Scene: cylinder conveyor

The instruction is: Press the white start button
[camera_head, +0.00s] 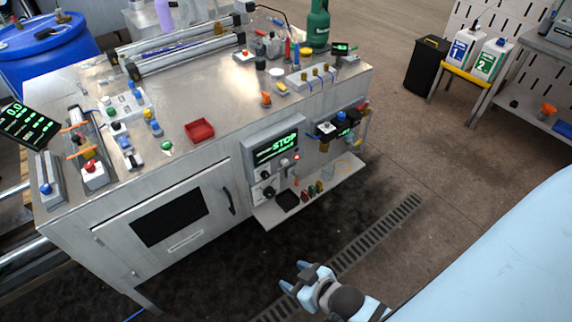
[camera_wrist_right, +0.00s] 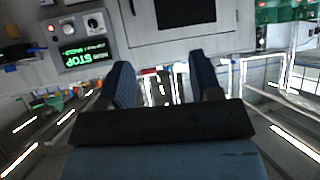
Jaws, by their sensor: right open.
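A grey control panel with a green-lit STOP display (camera_head: 275,148) is on the front of the metal workbench. Below the display are a round white button (camera_head: 284,162), a small red light (camera_head: 297,157) and dark knobs. In the right wrist view the panel appears upside down at upper left, with the white button (camera_wrist_right: 67,27) beside the red light (camera_wrist_right: 52,28). My right gripper (camera_head: 294,277) is open and empty, low in front of the bench and apart from the panel. It also shows in the wrist view (camera_wrist_right: 160,72). My left gripper is out of view.
A small shelf (camera_head: 330,192) with little items juts out below the panel. A cabinet door with a dark window (camera_head: 170,217) and handle is to its left. The bench top carries a red tray (camera_head: 199,131) and several buttons. The floor around my right gripper is clear.

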